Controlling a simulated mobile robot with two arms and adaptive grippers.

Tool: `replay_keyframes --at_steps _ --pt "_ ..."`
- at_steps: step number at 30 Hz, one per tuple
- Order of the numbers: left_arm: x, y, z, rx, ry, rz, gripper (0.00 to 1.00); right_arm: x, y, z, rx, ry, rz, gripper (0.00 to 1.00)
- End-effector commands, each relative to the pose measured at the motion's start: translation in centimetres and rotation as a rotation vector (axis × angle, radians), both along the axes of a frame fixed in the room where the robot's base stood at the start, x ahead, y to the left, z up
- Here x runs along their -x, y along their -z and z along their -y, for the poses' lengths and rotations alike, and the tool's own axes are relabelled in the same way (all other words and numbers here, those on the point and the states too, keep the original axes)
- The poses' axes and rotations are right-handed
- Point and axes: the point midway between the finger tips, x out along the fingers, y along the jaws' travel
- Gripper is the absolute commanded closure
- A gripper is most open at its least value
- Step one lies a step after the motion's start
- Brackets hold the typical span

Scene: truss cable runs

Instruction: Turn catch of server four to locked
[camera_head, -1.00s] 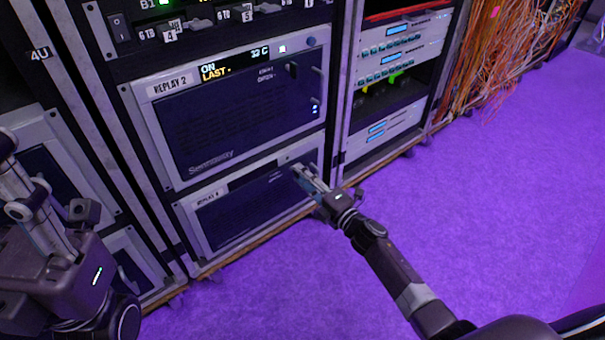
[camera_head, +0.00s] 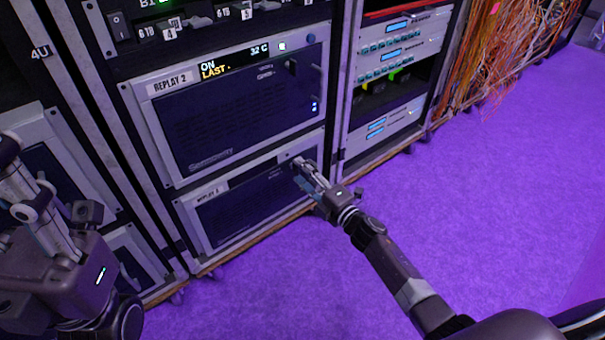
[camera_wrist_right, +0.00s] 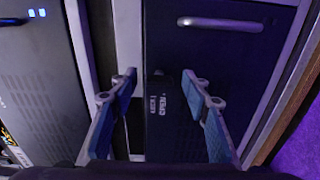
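The lower server (camera_head: 245,205) sits beneath the server labelled REPLAY 2 (camera_head: 235,115); its own label (camera_head: 208,197) is too small to read surely. In the right wrist view its dark front (camera_wrist_right: 200,60) carries LOCK and OPEN lettering (camera_wrist_right: 158,104). A small dark catch (camera_wrist_right: 159,74) shows just above this lettering, its setting unclear. My right gripper (camera_head: 304,168) is at the upper right of the lower server. In the wrist view its fingers (camera_wrist_right: 158,82) are open, one on each side of the catch, not visibly gripping it. My left gripper (camera_head: 22,180) is at the left edge, away from this server.
A silver handle (camera_wrist_right: 220,24) is beyond the fingers on the server front. A rack post (camera_head: 345,80) stands right of the servers. A neighbouring rack (camera_head: 390,90) and orange cables (camera_head: 505,45) are farther right. The purple floor (camera_head: 480,220) is clear.

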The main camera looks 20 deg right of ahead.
Motion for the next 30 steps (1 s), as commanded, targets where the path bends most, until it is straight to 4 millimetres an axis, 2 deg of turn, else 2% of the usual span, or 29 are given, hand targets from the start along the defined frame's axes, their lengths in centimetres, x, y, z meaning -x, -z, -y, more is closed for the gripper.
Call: replay_keyframes --at_steps 8,11,21,25,30 --pt "0.0 0.0 0.0 -0.001 -0.001 -0.001 0.60 0.6 0.0 0.3 0.002 0.000 0.000 0.56" --pt "0.0 0.0 0.0 -0.001 -0.001 -0.001 0.60 1.9 0.1 0.7 0.001 0.000 -0.001 0.56" --pt "0.0 0.0 0.0 0.000 -0.001 0.000 0.60 8.2 0.2 2.9 0.001 0.000 -0.003 0.56" --pt "0.0 0.0 0.0 0.000 -0.001 0.000 0.60 10.0 0.1 3.6 0.002 0.000 -0.002 0.56" --pt "0.0 0.0 0.0 0.000 -0.001 0.000 0.60 11.1 0.0 4.0 0.001 0.000 0.000 0.56"
